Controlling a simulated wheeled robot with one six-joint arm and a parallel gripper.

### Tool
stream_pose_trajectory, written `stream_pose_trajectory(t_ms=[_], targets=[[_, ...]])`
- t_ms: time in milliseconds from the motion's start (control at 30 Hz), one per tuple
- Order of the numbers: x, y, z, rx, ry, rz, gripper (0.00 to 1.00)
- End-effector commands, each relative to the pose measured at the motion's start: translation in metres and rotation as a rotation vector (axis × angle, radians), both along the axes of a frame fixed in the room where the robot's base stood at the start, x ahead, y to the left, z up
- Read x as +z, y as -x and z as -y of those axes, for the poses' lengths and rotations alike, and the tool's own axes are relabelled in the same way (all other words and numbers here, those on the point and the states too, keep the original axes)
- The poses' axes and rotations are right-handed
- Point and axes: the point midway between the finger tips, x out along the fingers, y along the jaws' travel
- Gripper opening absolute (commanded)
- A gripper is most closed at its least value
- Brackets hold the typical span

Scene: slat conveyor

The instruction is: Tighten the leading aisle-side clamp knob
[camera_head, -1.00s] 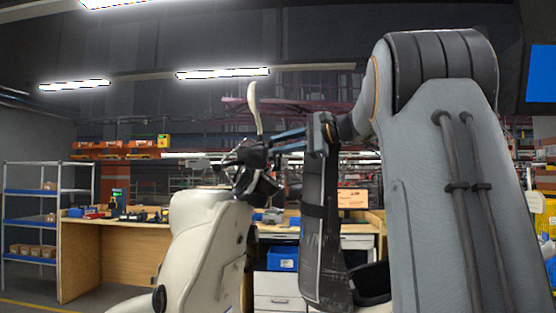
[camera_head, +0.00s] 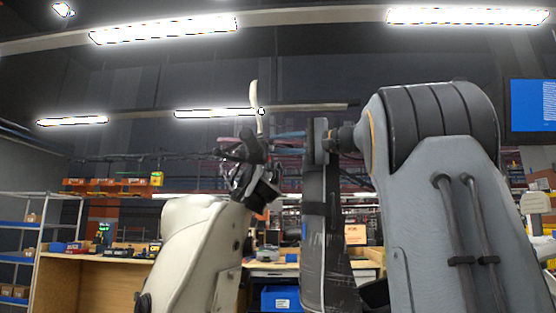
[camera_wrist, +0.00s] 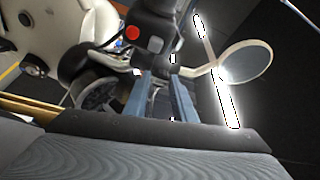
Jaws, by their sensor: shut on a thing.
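A cream scooter-like vehicle (camera_head: 190,240) stands left of my arm, with a black control head (camera_head: 248,165) and a cream mirror (camera_head: 255,100) above it. In the wrist view, the control head (camera_wrist: 155,35) has a red button (camera_wrist: 132,33), and the mirror (camera_wrist: 243,64) is to its right.
A dark upright panel, which looks like a seat back (camera_head: 322,220), stands just below my gripper. Behind are a wooden workbench (camera_head: 95,280), a blue shelf rack (camera_head: 35,225) and a blue bin (camera_head: 280,298).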

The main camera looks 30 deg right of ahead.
Motion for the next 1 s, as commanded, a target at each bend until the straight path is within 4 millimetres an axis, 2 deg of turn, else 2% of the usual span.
stream_pose_trajectory(t_ms=[33,400,933,967,1000], targets=[[-0.0061,-0.0016,0.0007,0.000,0.012,0.018,0.01],[-0.0040,-0.0010,0.0007,0.001,0.082,0.117,0.01],[-0.0028,-0.0007,0.0007,0.000,0.093,0.132,0.01],[-0.0028,-0.0007,0.0007,0.000,0.093,0.132,0.25],[-0.0028,-0.0007,0.0007,0.001,0.093,0.133,0.31]])
